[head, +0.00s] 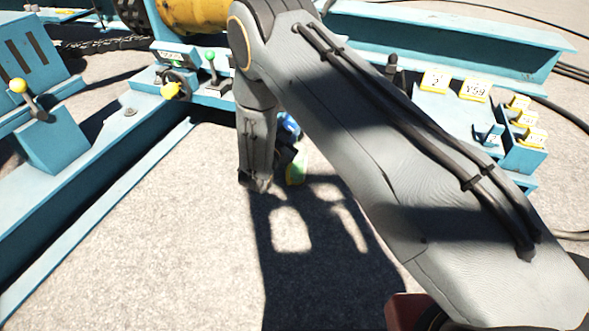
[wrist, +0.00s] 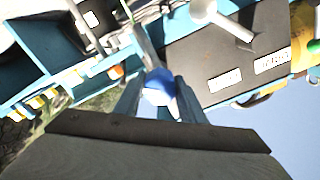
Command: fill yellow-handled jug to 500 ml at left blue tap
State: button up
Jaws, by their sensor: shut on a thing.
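My gripper (wrist: 157,92) shows in the wrist view with its two fingers shut on a rounded blue and white thing (wrist: 160,84). What this thing is I cannot tell. In the head view my arm hides most of the gripper; a small blue part (head: 288,125) and a yellow-green piece (head: 297,168) show beside my wrist, above the pale ground. I cannot make out a jug with a yellow handle, a water level or a left blue tap in either view.
Blue steel frame beams (head: 95,160) run along the left. Yellow-labelled blocks (head: 474,90) sit on blue housings at right. The middle ground is clear.

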dwell(0.3)
jog(key=m+p, duration=0.1)
jog(key=m, duration=0.4)
jog(key=shift+m, duration=0.3)
jog(key=m, duration=0.4)
jog(key=shift+m+p, duration=0.3)
jog(key=shift+m, duration=0.1)
jog(key=o, duration=2.1)
jog(key=shift+s, duration=0.1)
jog(key=shift+p+v, duration=1.3)
jog(key=shift+v, duration=1.6)
